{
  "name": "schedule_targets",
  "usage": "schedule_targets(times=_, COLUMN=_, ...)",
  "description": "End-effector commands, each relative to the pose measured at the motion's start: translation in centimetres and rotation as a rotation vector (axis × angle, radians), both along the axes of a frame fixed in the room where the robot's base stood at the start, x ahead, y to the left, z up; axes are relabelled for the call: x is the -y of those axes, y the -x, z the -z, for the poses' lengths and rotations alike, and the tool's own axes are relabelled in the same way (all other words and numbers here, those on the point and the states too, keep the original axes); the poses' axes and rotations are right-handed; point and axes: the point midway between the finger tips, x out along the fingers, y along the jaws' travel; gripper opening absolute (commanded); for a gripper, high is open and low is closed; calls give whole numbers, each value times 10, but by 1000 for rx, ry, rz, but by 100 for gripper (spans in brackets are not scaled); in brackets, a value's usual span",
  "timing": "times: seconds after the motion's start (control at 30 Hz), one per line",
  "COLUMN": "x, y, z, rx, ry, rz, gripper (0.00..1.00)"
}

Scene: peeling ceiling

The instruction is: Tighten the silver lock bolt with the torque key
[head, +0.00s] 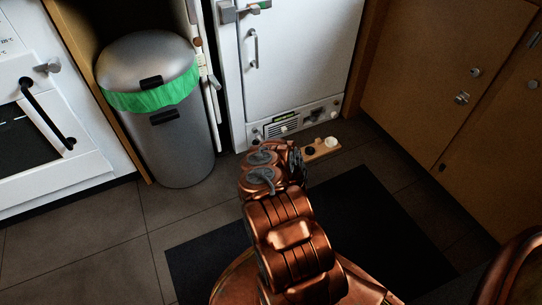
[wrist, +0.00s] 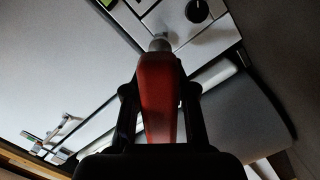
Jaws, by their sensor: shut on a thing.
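My gripper (wrist: 160,95) is shut on the torque key (wrist: 161,88), which has a red, tapered handle, in the wrist view. A small silver piece (wrist: 160,43) shows at the handle's far end, against or just in front of a pale panel. I cannot tell whether it is the key's tip or the silver lock bolt, or whether the two touch. In the head view my gripper (head: 295,160) is low in front of the white cabinet (head: 292,60), mostly hidden behind my copper arm. The key cannot be made out there.
A control panel (head: 290,122) with knobs runs along the cabinet's bottom; a black knob (wrist: 197,10) shows near the silver piece. A small wooden board (head: 322,150) lies right of my gripper. A grey bin (head: 165,110) stands left. A dark mat (head: 370,225) covers the floor.

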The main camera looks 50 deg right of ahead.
Motion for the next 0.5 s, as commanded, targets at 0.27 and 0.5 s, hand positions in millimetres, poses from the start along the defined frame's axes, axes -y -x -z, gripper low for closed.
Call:
schedule_targets(times=0.27, x=4, y=-11, z=1, rx=-1, ry=-1, rz=0, gripper=0)
schedule_targets(times=0.5, x=6, y=-19, z=1, rx=-2, ry=-3, rz=1, gripper=0)
